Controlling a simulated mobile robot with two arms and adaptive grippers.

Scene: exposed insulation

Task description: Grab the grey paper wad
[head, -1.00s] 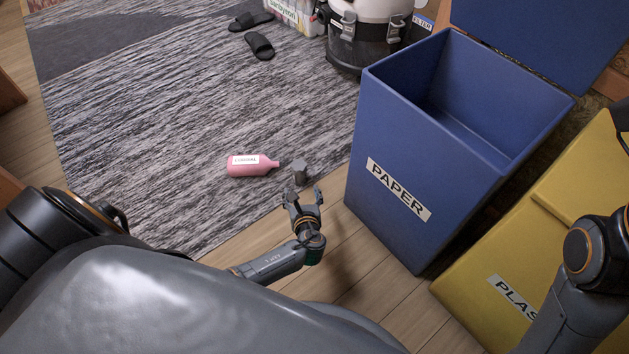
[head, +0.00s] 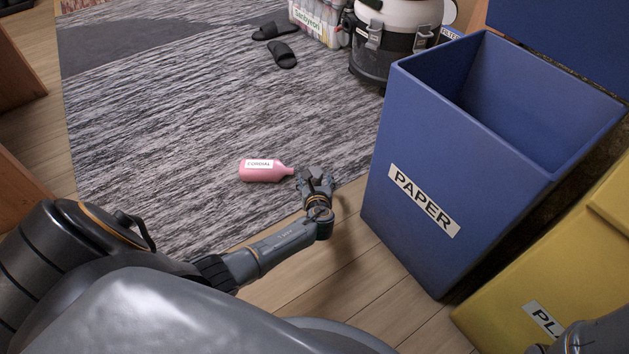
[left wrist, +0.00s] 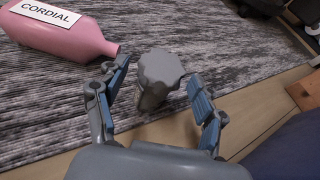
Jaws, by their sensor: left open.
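In the head view my left gripper (head: 316,178) reaches the rug edge just right of the pink bottle, and the wad (head: 316,172) is mostly hidden by the fingers. I cannot tell whether a finger touches it. My right arm shows at the lower right of the head view, but its gripper is out of view.
A pink cordial bottle (head: 262,171) lies on the rug (head: 190,120), close left of the gripper; it also shows in the left wrist view (left wrist: 62,32). A blue paper bin (head: 400,215) stands open to the right, beside a yellow bin (head: 500,310). Slippers (head: 283,55) lie farther back.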

